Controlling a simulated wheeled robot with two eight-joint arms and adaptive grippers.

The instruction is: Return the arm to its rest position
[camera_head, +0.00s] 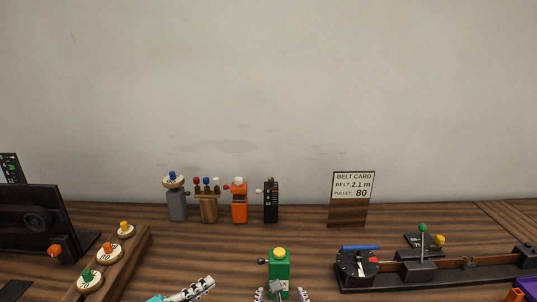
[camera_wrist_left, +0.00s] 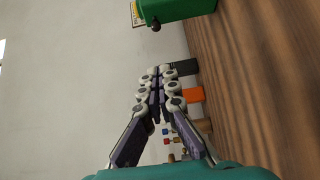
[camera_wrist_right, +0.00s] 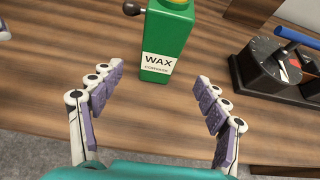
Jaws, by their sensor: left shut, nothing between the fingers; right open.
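My left gripper (camera_head: 205,283) is low in the head view, left of the green box, with teal showing at its wrist end. In the left wrist view its fingers (camera_wrist_left: 157,88) are closed together with nothing between them. My right gripper (camera_head: 281,293) is at the bottom edge of the head view, in front of the green box (camera_head: 280,270). In the right wrist view its fingers (camera_wrist_right: 160,78) are spread apart and empty. The green box, labelled WAX (camera_wrist_right: 166,50), stands upright just beyond them, with a yellow top and a dark side knob.
Several small devices, including a grey one (camera_head: 177,206) and an orange one (camera_head: 239,206), stand along the wall. A belt card (camera_head: 351,190) stands right of them. A dark rail with a dial (camera_head: 357,265) lies right. A wooden rack (camera_head: 132,252) and dark panel (camera_head: 30,215) are left.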

